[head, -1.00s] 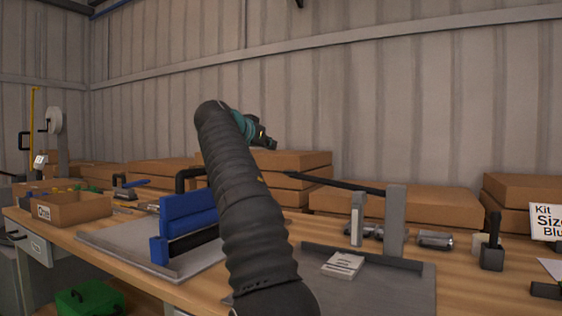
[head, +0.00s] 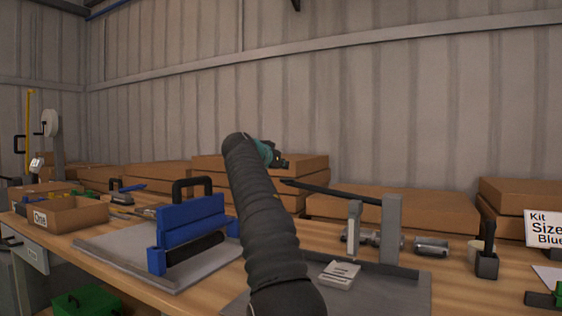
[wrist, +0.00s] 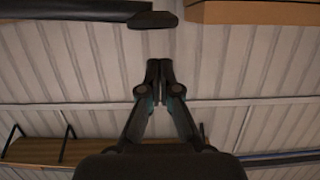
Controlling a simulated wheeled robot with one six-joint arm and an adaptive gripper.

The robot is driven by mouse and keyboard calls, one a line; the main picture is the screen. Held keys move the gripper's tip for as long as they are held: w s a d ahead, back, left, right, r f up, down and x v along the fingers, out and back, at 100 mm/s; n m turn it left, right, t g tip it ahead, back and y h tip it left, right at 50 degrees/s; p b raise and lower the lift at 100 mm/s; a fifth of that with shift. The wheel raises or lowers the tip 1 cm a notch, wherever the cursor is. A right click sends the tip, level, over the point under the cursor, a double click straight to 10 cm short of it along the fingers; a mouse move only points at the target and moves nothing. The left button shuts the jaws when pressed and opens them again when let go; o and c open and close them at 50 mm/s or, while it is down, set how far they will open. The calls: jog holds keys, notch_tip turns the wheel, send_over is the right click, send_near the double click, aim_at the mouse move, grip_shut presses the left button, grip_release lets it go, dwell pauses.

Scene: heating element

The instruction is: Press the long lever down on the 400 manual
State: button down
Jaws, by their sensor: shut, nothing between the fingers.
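A long black lever (head: 335,193) reaches leftward from a grey upright post (head: 391,228) on a dark flat base (head: 388,297) on the bench. It slopes slightly up to its free left end. No "400 manual" label is readable. My gripper (head: 284,162) is beyond my dark arm, above and close to the lever's free end; the depth between them is unclear. In the wrist view my gripper (wrist: 159,64) has its fingers shut together, with nothing between them. A dark bar with a wider tip, probably the lever (wrist: 153,19), shows just past the fingertips, apart from them.
A blue press with a black handle (head: 190,225) stands on a grey plate left of my arm. Cardboard boxes (head: 400,208) line the back of the bench. A small block with ridges (head: 340,274) lies before the post. A black holder (head: 487,262) stands at right.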

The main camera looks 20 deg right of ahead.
jog(key=shift+s+f+b, duration=0.1)
jog(key=shift+f+b, duration=0.5)
jog(key=shift+f, duration=0.7)
notch_tip(320, 180, down, 11)
jog(key=n+g+b, duration=0.1)
jog(key=n+b, duration=0.2)
jog(key=b, duration=0.3)
jog(key=shift+w+a+f+h+b, duration=0.2)
jog(key=shift+w+h+b, duration=0.1)
jog(key=shift+h+b, duration=0.1)
notch_tip(320, 180, up, 6)
jog(key=p, duration=0.5)
jog(key=b+v, duration=0.2)
jog(key=v, duration=0.8)
jog(key=shift+w+a, duration=0.25)
jog(key=shift+a, duration=0.15)
